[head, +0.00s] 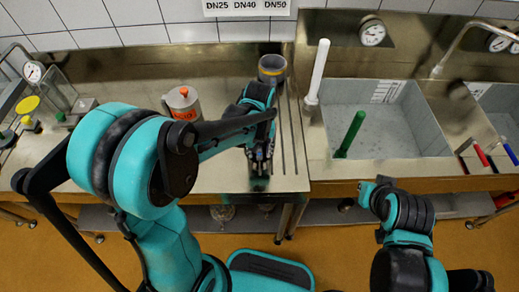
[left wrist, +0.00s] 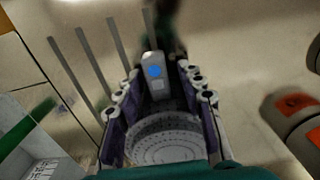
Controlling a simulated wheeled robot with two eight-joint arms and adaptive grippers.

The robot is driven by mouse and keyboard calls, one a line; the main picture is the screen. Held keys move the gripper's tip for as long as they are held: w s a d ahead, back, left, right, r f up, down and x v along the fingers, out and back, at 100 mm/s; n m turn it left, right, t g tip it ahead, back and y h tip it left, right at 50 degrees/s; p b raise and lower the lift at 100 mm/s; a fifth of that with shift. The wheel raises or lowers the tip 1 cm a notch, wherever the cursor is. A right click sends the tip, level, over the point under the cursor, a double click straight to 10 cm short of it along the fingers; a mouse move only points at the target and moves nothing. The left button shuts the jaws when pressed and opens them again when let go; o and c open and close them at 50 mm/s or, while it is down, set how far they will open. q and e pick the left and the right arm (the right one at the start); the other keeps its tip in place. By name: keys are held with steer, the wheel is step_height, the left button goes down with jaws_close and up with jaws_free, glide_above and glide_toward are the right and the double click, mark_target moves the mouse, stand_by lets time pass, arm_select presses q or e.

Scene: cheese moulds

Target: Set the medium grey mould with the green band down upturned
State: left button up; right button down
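My left gripper (head: 262,160) points down over the steel bench, close to its front edge.
A grey mould with a yellowish band (head: 271,71) stands at the back. A metal canister with an orange mark (head: 183,104) is left of my gripper. Further right are a white-handled tool (head: 318,72) and the sink (head: 395,120) with a green tool (head: 351,132).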

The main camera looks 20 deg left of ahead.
arm_select(q)
steer(key=shift+r+p, duration=0.3)
step_height(320, 180, up, 11)
steer(key=p, duration=0.3)
steer(key=s+a+r+m+t, duration=0.1)
steer(key=s+a+t, duration=0.1)
steer(key=s, duration=0.3)
steer(key=s+a+r+m+t, duration=0.2)
steer(key=s+t, duration=0.3)
steer(key=shift+s+a+p, duration=0.25)
steer(key=shift+a+p, duration=0.05)
steer(key=shift+r, duration=0.1)
step_height(320, 180, down, 4)
steer(key=b, duration=0.4)
